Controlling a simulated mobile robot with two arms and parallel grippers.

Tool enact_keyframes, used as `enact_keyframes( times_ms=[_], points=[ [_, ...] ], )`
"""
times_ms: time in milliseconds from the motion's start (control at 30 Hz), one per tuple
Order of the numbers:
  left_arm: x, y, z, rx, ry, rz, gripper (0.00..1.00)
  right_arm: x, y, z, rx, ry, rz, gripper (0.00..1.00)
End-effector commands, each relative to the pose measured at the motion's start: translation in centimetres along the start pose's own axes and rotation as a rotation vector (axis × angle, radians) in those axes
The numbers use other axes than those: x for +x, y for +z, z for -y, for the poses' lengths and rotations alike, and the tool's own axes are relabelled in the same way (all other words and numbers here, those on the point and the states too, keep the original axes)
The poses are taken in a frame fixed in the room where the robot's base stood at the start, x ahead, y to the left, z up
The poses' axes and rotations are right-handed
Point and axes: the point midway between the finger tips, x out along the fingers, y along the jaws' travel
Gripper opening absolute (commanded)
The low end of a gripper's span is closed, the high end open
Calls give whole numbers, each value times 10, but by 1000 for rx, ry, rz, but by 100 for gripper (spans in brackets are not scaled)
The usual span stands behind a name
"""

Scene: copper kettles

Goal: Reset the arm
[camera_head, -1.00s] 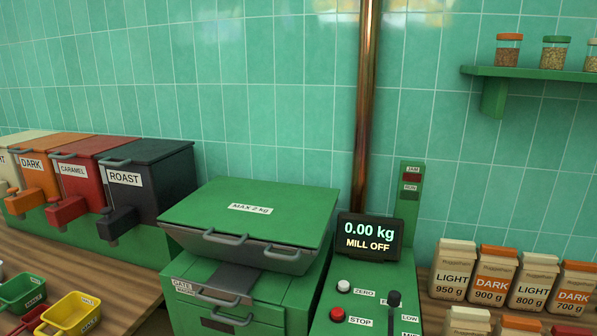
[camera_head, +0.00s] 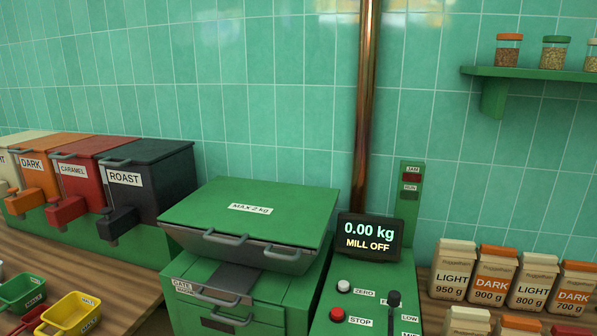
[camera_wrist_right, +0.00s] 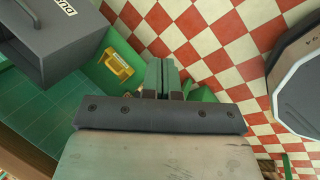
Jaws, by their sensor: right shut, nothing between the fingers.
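My right gripper (camera_wrist_right: 163,78) shows in the right wrist view, its two fingers together with nothing between them. It hangs above a red and white checked floor (camera_wrist_right: 215,40) and a green bin-like thing. Neither gripper shows in the head view. The green mill (camera_head: 250,215) with its lid marked MAX 2 kg stands at the centre of the head view. Its display (camera_head: 370,237) reads 0.00 kg and MILL OFF.
Malt dispensers, such as the black ROAST one (camera_head: 148,180), stand at the left. Green and yellow (camera_head: 71,314) scoops lie at lower left. Several labelled malt containers (camera_head: 495,275) stand at right. A copper pipe (camera_head: 366,110) rises behind the mill. A dark grey box (camera_wrist_right: 60,35) is near the right gripper.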

Motion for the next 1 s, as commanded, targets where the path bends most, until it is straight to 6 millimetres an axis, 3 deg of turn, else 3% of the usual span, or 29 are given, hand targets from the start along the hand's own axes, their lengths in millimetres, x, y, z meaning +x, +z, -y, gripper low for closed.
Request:
enact_keyframes(
  times_ms=[33, 200, 300, 400, 467, 533, 600, 1000],
  points=[
    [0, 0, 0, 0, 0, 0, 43, -1, -10, 43, 23, -54, -12, 0],
    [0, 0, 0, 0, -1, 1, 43, -16, -44, 168, 90, -212, -47, 0],
    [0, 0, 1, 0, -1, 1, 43, -34, -66, 234, 127, -299, -67, 0],
    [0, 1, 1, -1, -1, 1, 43, -53, -87, 288, 158, -373, -83, 0],
    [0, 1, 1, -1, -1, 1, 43, -64, -97, 314, 173, -409, -91, 0],
    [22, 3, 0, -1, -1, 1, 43, -43, -96, 320, 172, -405, -89, 0],
    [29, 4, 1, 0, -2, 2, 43, -36, -97, 323, 172, -405, -90, 0],
    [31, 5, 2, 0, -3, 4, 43, -34, -96, 323, 171, -404, -90, 0]
  ],
)
